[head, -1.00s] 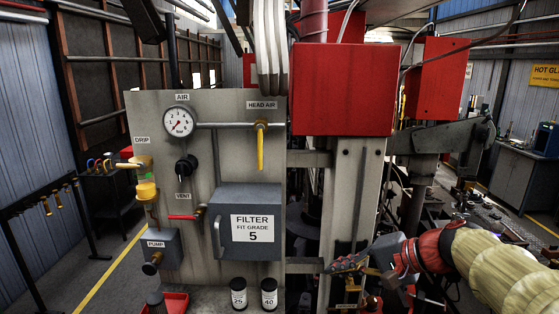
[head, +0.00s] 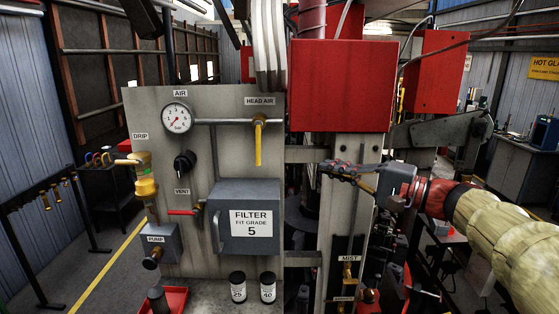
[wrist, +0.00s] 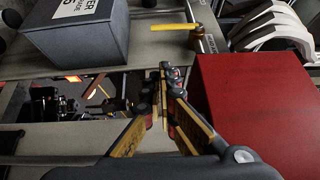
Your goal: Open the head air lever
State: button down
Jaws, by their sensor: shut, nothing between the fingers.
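The head air lever (head: 258,145) is a yellow handle hanging straight down from a brass valve on the grey pipe, under the HEAD AIR label (head: 261,101). It also shows in the wrist view (wrist: 178,27), near the top, lying sideways in that picture. My gripper (head: 328,169) is to the right of the lever and a little lower, in front of the grey column, apart from the lever. In the wrist view my gripper's fingertips (wrist: 168,72) are together with nothing between them.
The red box (head: 343,85) is just above my gripper. The grey filter box (head: 249,217) sits below the lever. The air gauge (head: 176,117), the black vent knob (head: 184,163) and a red lever (head: 183,212) are further left on the panel. Clear panel surrounds the yellow handle.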

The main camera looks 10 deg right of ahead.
aim_at(258, 145)
jog(key=p+x, duration=0.2)
jog(key=x, duration=0.8)
jog(key=shift+a+p, duration=0.1)
jog(key=shift+p, duration=0.3)
jog(key=a, duration=0.2)
jog(key=a+p, duration=0.1)
jog(key=shift+s+a, duration=0.25)
jog(key=shift+a, duration=0.1)
jog(key=shift+w+a, duration=0.1)
jog(key=shift+w, duration=0.1)
jog(key=shift+s, duration=0.1)
jog(key=shift+a+f+b, duration=0.15)
jog(key=shift+f+b, duration=0.15)
jog(key=shift+b, duration=0.6)
